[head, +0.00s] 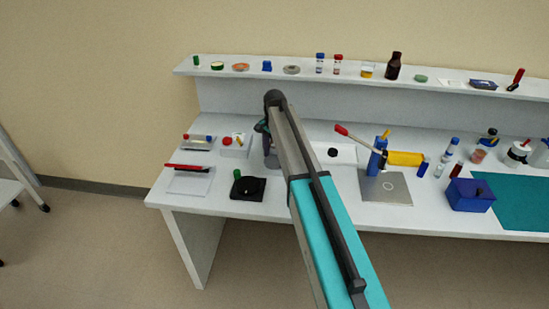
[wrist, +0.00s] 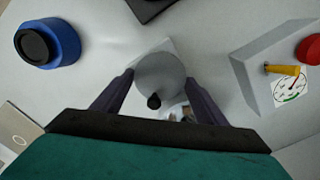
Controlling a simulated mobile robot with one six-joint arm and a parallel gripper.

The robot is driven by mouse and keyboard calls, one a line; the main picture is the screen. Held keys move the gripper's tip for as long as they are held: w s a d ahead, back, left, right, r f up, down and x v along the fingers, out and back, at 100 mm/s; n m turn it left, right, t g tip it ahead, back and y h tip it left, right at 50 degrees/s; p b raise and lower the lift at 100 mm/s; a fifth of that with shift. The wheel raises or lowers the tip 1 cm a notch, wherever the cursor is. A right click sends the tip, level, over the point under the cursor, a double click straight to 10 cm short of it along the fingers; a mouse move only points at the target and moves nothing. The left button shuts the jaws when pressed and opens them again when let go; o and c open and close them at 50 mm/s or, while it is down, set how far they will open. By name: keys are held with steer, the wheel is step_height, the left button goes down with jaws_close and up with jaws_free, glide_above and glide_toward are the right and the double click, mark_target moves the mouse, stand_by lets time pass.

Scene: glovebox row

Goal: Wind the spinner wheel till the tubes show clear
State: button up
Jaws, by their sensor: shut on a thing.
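In the wrist view a round grey wheel (wrist: 162,72) with a small black knob (wrist: 153,101) sits between the two fingers of my gripper (wrist: 159,78). The fingers are closed against its sides. In the head view my arm reaches over the left part of the bench, and a grey body (head: 271,157) shows beside the arm's end. The arm hides most of it, and the fingertips are not clear there. Small pale and brown bits show below the wheel in the wrist view, partly hidden by my gripper. I cannot make out the tubes or whether they are clear.
A grey box with a dial (wrist: 291,92), yellow pointer and red button stands right of the wheel in the wrist view. A black pad (head: 248,188) lies near the bench's front edge. Several containers line the shelf (head: 435,84).

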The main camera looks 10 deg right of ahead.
steer(key=shift+m, duration=0.5)
steer(key=o, duration=1.1)
steer(key=shift+c, duration=0.2)
steer(key=shift+n, duration=0.4)
